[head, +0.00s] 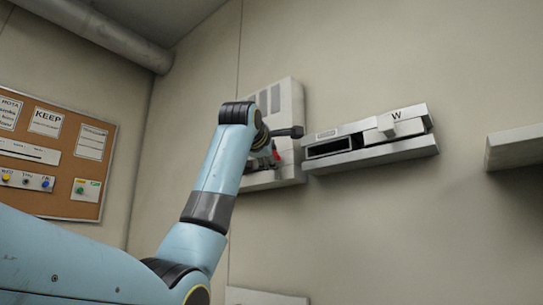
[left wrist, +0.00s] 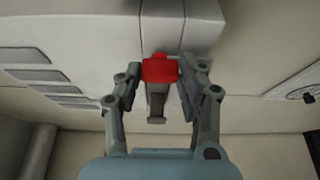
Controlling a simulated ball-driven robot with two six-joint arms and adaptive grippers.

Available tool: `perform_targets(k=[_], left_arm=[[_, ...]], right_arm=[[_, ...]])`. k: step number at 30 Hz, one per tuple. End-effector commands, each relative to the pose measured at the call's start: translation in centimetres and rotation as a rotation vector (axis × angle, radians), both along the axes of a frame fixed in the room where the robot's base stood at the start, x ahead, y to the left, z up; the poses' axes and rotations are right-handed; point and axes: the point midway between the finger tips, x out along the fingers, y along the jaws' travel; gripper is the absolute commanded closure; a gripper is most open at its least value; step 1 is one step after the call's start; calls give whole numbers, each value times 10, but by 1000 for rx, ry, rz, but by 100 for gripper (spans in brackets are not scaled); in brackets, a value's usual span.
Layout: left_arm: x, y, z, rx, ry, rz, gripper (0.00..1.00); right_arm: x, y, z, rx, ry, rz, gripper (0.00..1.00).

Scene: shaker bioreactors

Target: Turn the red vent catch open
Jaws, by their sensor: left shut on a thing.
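The red vent catch (left wrist: 160,70) shows in the left wrist view on the front of a pale wall box (left wrist: 85,35). My left gripper (left wrist: 160,78) is shut on the catch, with a finger at each side of it. A grey metal tab (left wrist: 156,105) extends below the red part. In the head view a little of the red catch (head: 276,155) shows beside my left gripper (head: 272,150), in front of the wall box (head: 290,115). My left wrist hides much of the catch and gripper there. My right gripper is in neither view.
Right of the box, a wall unit marked W (head: 370,155) has a dark opening. A pale shelf (head: 515,148) juts out at the far right. A cork board (head: 60,190) with notes and buttons hangs at the left. A pipe (head: 100,32) runs along the ceiling edge.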

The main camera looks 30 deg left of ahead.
Motion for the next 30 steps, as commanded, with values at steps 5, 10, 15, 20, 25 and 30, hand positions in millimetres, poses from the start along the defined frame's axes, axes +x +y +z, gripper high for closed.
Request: perform_targets(k=[5,10,15,20,25,30], left_arm=[[0,0,-1,-2,2,0,94],[0,0,-1,-1,2,0,40],[0,0,0,0,1,0,38],[-3,-1,0,1,-1,0,38],[-26,-9,0,2,-3,-1,38],[-64,-21,1,2,-4,-1,38]], right_arm=[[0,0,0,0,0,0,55],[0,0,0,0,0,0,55],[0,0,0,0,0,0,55],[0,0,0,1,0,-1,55],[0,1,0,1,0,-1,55],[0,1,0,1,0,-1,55]])
